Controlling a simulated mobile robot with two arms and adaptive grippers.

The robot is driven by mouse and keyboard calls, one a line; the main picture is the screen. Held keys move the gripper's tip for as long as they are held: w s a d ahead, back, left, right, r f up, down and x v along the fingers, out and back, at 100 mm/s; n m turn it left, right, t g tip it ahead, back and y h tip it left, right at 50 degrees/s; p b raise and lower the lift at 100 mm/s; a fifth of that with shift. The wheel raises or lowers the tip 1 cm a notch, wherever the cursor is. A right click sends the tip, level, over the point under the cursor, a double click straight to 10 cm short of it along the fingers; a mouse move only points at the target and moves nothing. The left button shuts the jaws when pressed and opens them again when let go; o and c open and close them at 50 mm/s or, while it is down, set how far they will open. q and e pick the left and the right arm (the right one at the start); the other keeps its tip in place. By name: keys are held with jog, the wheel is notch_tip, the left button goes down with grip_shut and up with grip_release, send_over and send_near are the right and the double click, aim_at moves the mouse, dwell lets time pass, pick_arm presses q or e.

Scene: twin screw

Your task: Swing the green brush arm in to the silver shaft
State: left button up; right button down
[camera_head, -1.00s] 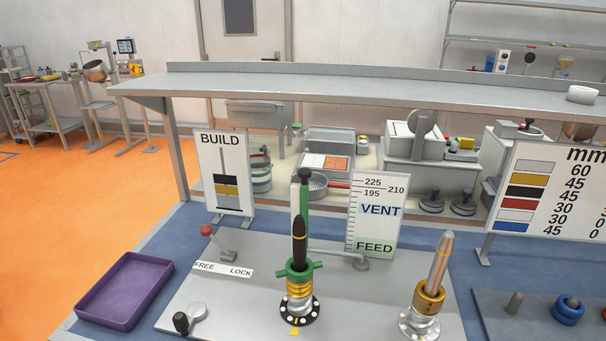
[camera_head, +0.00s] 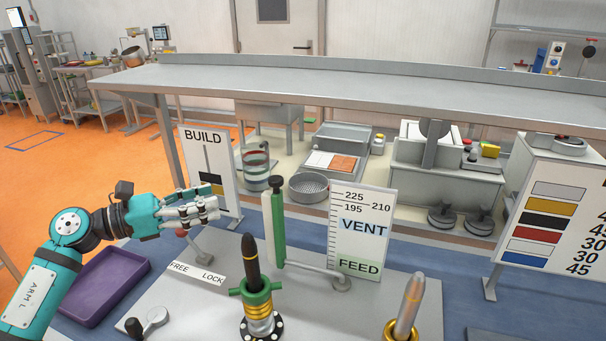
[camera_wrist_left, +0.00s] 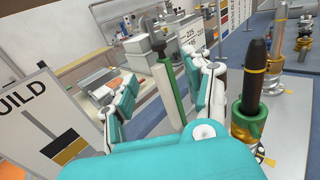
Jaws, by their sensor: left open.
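The green brush arm (camera_head: 277,235) stands upright with a black knob on top. A grey bar joins it to a pivot (camera_head: 341,284) near the FEED board. The silver shaft (camera_head: 410,305) stands at the right in a gold collar. My left gripper (camera_head: 217,211) is open and empty, in front of the BUILD board and left of the brush arm, apart from it. In the left wrist view the brush arm (camera_wrist_left: 170,92) shows in the gap between the open fingers (camera_wrist_left: 165,82), beyond them. My right gripper is in neither view.
A black shaft (camera_head: 251,262) in a green collar stands between the brush arm and the bench front. A red-knobbed lever (camera_head: 205,247) is below my left gripper. The BUILD board (camera_head: 192,155), VENT/FEED board (camera_head: 362,210) and purple tray (camera_head: 112,290) stand around.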

pick_arm(q)
jog(key=p, duration=0.1)
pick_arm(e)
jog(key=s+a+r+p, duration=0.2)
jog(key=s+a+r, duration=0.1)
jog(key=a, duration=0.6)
pick_arm(q)
jog(key=p, duration=0.2)
send_near(276, 178)
jog(key=x, duration=0.7)
jog(key=shift+p+x, duration=0.5)
jog(key=shift+x, duration=0.45)
jog(key=shift+w+d+f, duration=0.25)
jog(key=shift+w+d, duration=0.05)
jog(key=shift+d, duration=0.2)
jog(key=shift+a, duration=0.1)
jog(key=c, duration=1.1)
grip_shut()
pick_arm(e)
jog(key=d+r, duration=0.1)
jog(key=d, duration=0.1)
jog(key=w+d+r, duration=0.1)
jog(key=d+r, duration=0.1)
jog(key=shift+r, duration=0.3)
